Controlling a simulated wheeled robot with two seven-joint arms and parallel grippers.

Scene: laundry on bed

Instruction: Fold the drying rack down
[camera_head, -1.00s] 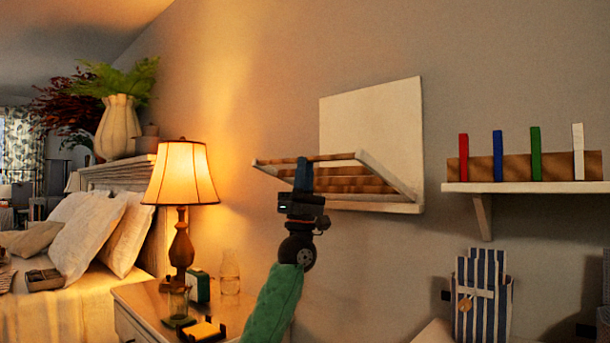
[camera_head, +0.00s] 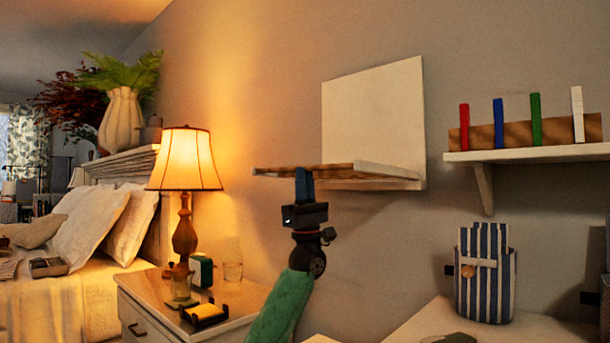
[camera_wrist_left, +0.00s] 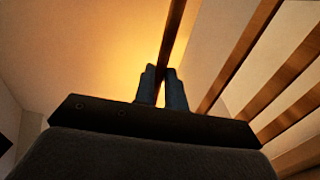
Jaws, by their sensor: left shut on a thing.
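The drying rack has a white back panel (camera_head: 374,115) upright on the wall and a slatted wooden frame (camera_head: 345,169) standing out from it, about level and seen nearly edge-on. My left gripper (camera_head: 304,175) is below the frame's outer edge with its blue fingers pointing up. In the left wrist view its fingers (camera_wrist_left: 163,86) are shut on the frame's outer bar (camera_wrist_left: 174,40), and several wooden slats (camera_wrist_left: 240,55) show to the right. My right gripper is not in view.
A white shelf (camera_head: 530,153) with coloured pegs is to the right of the rack. A lit lamp (camera_head: 185,170) stands on a nightstand (camera_head: 150,300) at the left. A striped bag (camera_head: 485,275) sits on a surface below the shelf.

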